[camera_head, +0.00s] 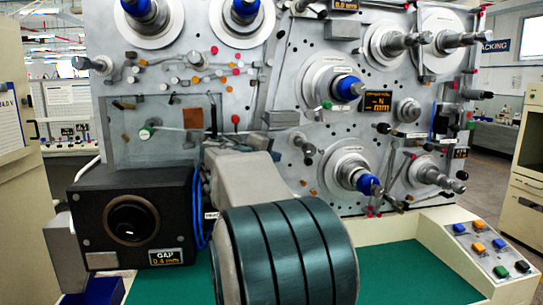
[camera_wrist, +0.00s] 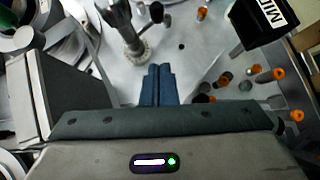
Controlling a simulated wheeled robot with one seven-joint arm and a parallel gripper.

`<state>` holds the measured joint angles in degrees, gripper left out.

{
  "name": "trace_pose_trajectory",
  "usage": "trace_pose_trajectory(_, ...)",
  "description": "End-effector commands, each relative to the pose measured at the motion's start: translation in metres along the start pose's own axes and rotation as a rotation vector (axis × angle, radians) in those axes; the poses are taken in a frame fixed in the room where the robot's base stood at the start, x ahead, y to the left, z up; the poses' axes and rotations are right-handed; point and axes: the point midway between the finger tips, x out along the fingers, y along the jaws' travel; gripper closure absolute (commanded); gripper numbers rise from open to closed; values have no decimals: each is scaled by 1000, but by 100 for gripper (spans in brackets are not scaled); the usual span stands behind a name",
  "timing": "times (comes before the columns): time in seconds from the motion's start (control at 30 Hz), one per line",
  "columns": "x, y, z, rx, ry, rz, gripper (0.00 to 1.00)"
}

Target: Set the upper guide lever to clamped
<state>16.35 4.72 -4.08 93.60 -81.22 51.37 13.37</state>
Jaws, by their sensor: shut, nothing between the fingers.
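My gripper (camera_wrist: 157,72) is shut and empty in the wrist view, its two blue fingers together in front of the grey metal panel (camera_wrist: 185,60). A metal lever-like post (camera_wrist: 124,28) with a round base stands just up and left of the fingertips, apart from them. I cannot tell for sure whether it is the upper guide lever. A black sign (camera_wrist: 265,20) at the upper right shows letters like "MID", partly cut off. In the head view my arm covers the lower middle of the machine panel (camera_head: 280,60), and my gripper cannot be made out there.
Orange-tipped pegs (camera_wrist: 263,76) stick out right of my fingers. In the head view, blue-capped spindles (camera_head: 350,88) project from the panel. A black gauge box (camera_head: 132,215) reading "GAP 0.4 mm" stands at left, a button console (camera_head: 485,245) at right. The green tabletop (camera_head: 400,270) has bare room.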

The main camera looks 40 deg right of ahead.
Motion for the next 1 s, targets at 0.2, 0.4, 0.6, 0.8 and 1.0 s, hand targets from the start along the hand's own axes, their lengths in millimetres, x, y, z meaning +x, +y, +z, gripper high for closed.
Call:
trace_pose_trajectory(0.2, 49, 2, 1, -3, -5, -1, 100)
trace_pose_trajectory(0.4, 73, 1, 18, 0, -4, -1, 100)
trace_pose_trajectory(0.6, 83, 0, 28, 0, -1, -1, 100)
trace_pose_trajectory(0.8, 84, 0, 29, 0, -1, -1, 100)
trace_pose_trajectory(1.0, 84, -1, 29, 0, 0, 0, 100)
